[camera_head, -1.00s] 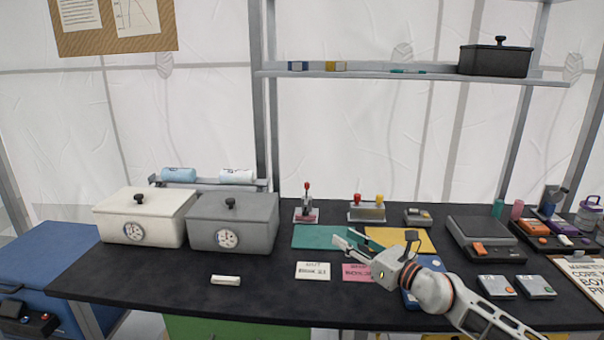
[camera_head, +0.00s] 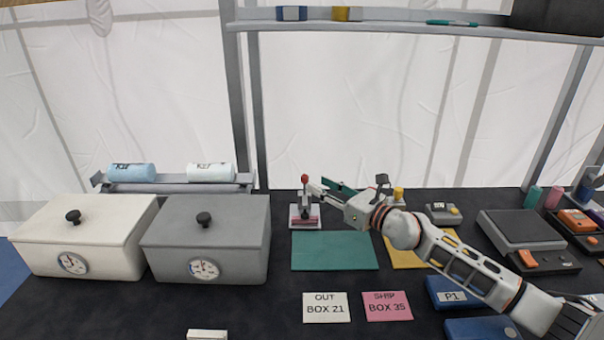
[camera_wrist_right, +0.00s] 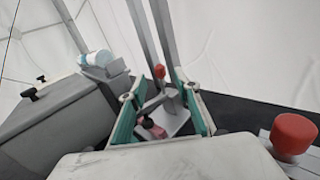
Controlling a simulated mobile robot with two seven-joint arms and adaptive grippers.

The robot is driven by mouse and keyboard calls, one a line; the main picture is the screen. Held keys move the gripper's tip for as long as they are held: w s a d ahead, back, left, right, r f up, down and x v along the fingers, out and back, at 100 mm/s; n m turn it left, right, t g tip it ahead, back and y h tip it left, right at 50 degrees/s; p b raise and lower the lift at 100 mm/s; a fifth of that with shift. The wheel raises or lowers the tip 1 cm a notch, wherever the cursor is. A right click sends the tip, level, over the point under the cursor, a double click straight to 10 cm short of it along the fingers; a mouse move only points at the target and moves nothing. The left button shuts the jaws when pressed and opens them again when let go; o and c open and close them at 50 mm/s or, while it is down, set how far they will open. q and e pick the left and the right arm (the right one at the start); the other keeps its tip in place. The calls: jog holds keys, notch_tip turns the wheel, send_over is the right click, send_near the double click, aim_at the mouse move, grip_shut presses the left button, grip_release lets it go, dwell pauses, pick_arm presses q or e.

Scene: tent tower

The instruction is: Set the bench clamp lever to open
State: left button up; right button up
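The bench clamp (camera_head: 305,214) stands at the back of the bench, a small metal device with a pink pad and an upright lever topped by a red knob (camera_head: 304,178). In the right wrist view the clamp's red knob (camera_wrist_right: 159,72) shows between my fingers, beyond their tips. My right gripper (camera_head: 326,187) is open with teal-lined fingers, just right of the clamp lever; in the right wrist view its fingers (camera_wrist_right: 160,92) stand wide apart with nothing between the pads. I cannot tell whether a finger touches the lever. My left gripper is not in view.
A second device with a red knob (camera_wrist_right: 294,134) is close at the right in the wrist view. A grey lidded box (camera_head: 205,240) stands left of the clamp. A teal mat (camera_head: 335,251) lies in front. A shelf (camera_head: 400,29) runs above.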

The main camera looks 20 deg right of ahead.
aim_at(307, 178)
jog(key=shift+b+x, duration=0.5)
jog(key=shift+x, duration=3)
grip_shut()
